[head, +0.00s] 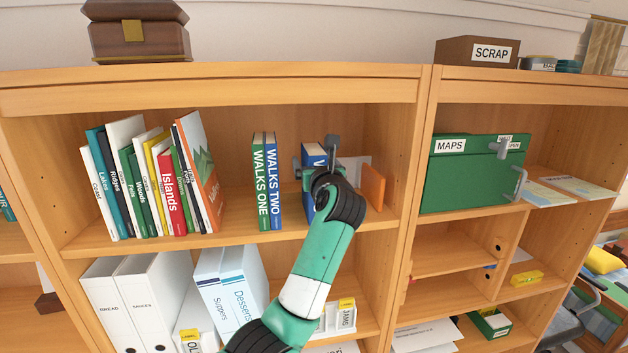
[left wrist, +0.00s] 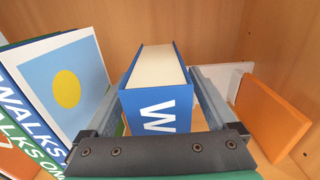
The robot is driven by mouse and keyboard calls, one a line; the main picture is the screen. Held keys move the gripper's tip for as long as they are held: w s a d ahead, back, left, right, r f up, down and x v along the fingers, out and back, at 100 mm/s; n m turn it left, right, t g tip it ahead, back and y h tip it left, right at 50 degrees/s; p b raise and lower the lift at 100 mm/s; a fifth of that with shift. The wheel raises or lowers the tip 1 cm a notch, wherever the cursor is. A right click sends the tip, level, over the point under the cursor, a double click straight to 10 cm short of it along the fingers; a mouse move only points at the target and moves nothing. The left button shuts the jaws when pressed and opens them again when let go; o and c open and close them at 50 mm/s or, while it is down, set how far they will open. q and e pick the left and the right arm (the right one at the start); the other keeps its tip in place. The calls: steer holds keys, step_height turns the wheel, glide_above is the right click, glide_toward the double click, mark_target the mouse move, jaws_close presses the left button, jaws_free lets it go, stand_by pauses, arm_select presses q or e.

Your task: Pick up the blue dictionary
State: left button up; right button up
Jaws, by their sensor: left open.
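The blue dictionary (head: 312,153), a thick blue book, stands upright on the upper shelf, partly hidden behind my gripper in the head view. In the left wrist view the blue dictionary (left wrist: 157,112) shows a white W on its spine and its pale page block on top. My left gripper (head: 316,160) is open, with one finger on each side of the book. In the left wrist view the fingers of my left gripper (left wrist: 155,90) straddle it; I cannot tell whether they touch the covers. My right gripper is not in view.
WALKS ONE (head: 259,182) and the blue WALKS TWO (head: 273,182) stand to the left of the dictionary. An orange block (head: 373,186) and a white piece (left wrist: 228,76) are to its right. A green MAPS box (head: 468,178) fills the neighbouring bay. A shelf divider lies between.

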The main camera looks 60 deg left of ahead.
arm_select(q)
jaws_close()
steer(key=shift+d+r, duration=0.1)
steer(key=shift+r, duration=0.05)
stand_by(0.5)
